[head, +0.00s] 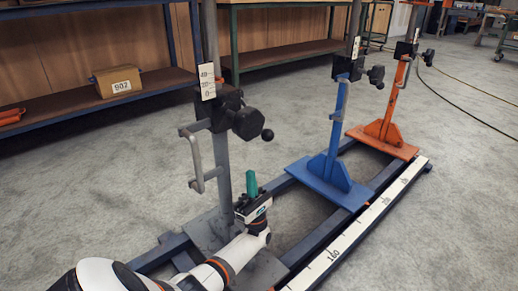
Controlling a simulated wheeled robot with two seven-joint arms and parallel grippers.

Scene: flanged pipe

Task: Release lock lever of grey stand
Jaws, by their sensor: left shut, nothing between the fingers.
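The grey stand (222,165) is an upright post at the left end of the dark floor frame. A black clamp block (228,105) sits high on its post. A short black lever with a round knob (267,135) sticks out from the block's right side; I take it to be the lock lever. My left gripper (251,181), with teal fingers pointing up, is shut and empty. In the picture it is below the knob and right of the post, apart from the knob. My right gripper is not in view.
A blue stand (330,150) and an orange stand (388,125) stand further along the frame. A white measuring scale (365,225) runs along its right side. Shelving with a box (117,81) is behind. Cables lie on the right floor, otherwise clear.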

